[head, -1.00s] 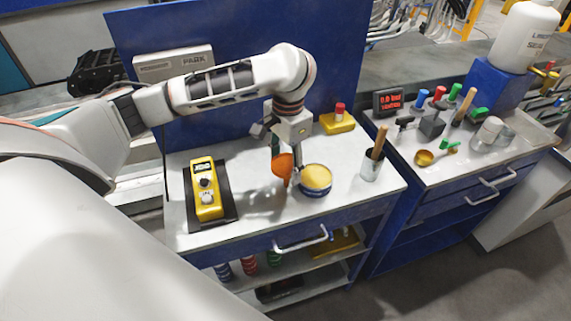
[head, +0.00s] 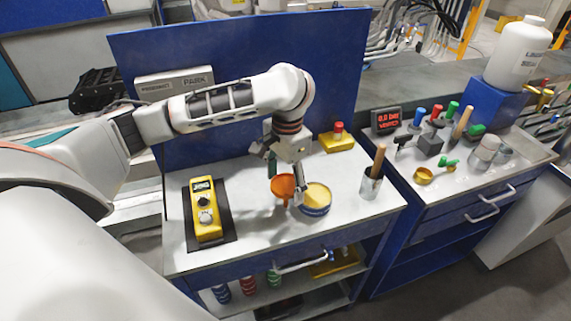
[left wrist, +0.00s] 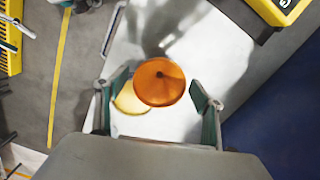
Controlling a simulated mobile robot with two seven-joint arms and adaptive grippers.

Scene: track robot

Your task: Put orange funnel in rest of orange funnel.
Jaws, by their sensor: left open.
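The orange funnel (head: 284,186) is over the white top of the near cart, mouth up and stem down, just left of a round tin. In the left wrist view the funnel (left wrist: 160,82) shows as an orange disc with a dark hole. My left gripper (head: 286,178) reaches down at the funnel. It is open, and in the wrist view its green-padded fingers (left wrist: 158,92) stand on either side of the funnel with small gaps. I cannot tell what the stem rests on. No rest is clearly recognisable. My right gripper is not in view.
The blue-and-white tin (head: 316,206) with yellow contents stands close right of the funnel. A yellow JOG box (head: 206,214) lies left, a grey cup with a wooden handle (head: 371,182) right. A gold ring (head: 423,176) sits on the right-hand cart. A blue panel (head: 240,60) stands behind.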

